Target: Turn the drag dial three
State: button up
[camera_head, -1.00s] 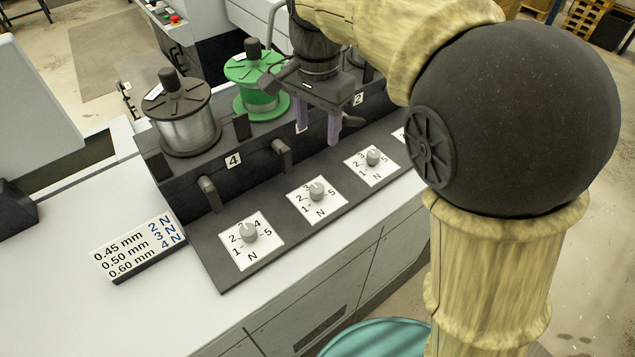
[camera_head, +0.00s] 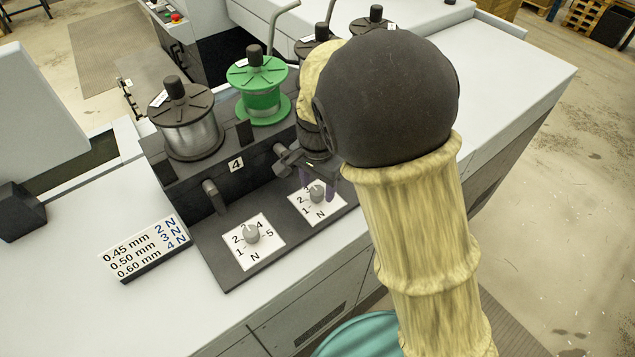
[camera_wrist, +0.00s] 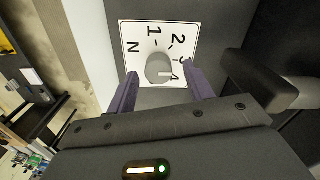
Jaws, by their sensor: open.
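The second dial from the left (camera_head: 317,193) is a grey round knob on a white card marked N, 1, 2, 3 and more. Its "3" block label is hidden now. My gripper (camera_head: 319,187) is over this dial, with its purple fingers spread. In the wrist view, the knob (camera_wrist: 158,67) sits between the two fingertips of my gripper (camera_wrist: 161,70), with gaps on both sides. A pale pointer mark on it faces right, near the 3 and 4. The leftmost dial (camera_head: 252,234) stands on its own card, free of my gripper.
A tension sign (camera_head: 145,247) stands at the left. Behind the dials, a dark block carries a silver wire spool (camera_head: 190,135), a green spool (camera_head: 262,98) and protruding guides (camera_head: 212,194). The dials farther right are hidden behind my arm. The white top at left is mostly clear.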

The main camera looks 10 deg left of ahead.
jog(key=shift+s+f, duration=0.1)
jog(key=shift+f, duration=0.35)
jog(key=shift+d, duration=0.1)
jog(key=c, duration=1)
jog(key=shift+n, duration=0.4)
jog(key=n+b, duration=0.1)
jog(key=n, duration=0.8)
jog(key=shift+a+b, duration=0.2)
jog(key=shift+b, duration=0.15)
